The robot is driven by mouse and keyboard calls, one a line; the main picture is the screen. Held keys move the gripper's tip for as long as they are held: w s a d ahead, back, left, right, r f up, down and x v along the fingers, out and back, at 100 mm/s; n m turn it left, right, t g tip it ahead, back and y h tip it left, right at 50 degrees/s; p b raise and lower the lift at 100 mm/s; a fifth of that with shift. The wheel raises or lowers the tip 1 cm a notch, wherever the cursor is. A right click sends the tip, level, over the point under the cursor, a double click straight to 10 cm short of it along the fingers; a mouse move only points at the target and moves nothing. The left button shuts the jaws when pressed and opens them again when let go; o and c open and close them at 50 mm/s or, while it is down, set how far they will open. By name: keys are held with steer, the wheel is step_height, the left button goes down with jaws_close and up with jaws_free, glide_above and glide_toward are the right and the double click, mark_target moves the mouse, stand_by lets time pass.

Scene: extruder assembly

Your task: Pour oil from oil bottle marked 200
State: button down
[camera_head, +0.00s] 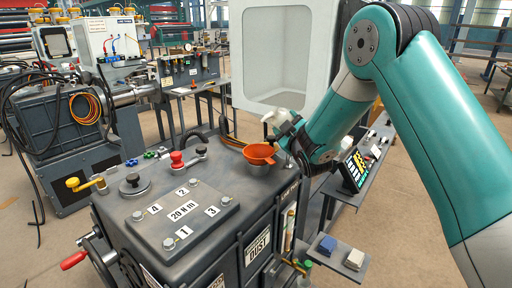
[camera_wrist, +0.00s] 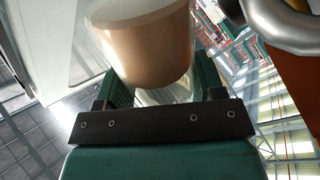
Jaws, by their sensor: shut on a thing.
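My gripper (camera_head: 288,130) is shut on a pale bottle (camera_head: 275,118) just above and beside an orange funnel (camera_head: 260,152). In the head view only a small white part of the bottle shows past the jaws, and it looks tilted. In the wrist view the bottle (camera_wrist: 150,45) is a rounded, cream-to-peach body between the green fingers of the gripper (camera_wrist: 163,92). Its marking is not readable, and its mouth and any flow of oil cannot be made out. The funnel sits in a grey metal cup on the dark machine top (camera_head: 232,178).
A side shelf with a blue block (camera_head: 327,246) and a white block (camera_head: 354,259) juts out at front. A white cabinet (camera_head: 240,60) stands behind.

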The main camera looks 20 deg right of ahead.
steer(key=shift+d+r+n+p, duration=0.25)
steer(key=shift+n+p, duration=0.55)
steer(key=shift+p, duration=0.45)
steer(key=d, duration=0.1)
steer(key=d+p, duration=0.1)
steer(key=d+h, duration=0.1)
steer(key=shift+d+f+n+p, duration=0.3)
steer(key=shift+d+f, duration=0.05)
steer(key=shift+d, duration=0.05)
steer(key=a+n+y+p, duration=0.1)
steer(key=a, duration=0.1)
steer(key=a+r+n+y, duration=0.1)
steer(key=a, duration=0.2)
steer(key=shift+s+p, duration=0.1)
steer(key=shift+p, duration=0.25)
steer(key=shift+a+f+n+p, duration=0.2)
steer(key=shift+n+p, duration=0.2)
steer(key=shift+n, duration=0.2)
steer(key=shift+d+f, duration=0.3)
steer(key=shift+d, duration=0.2)
steer(key=shift+b, duration=0.3)
steer(key=shift+r, duration=0.15)
steer(key=shift+n+p, duration=0.65)
steer(key=shift+n, duration=0.25)
stand_by(2.7)
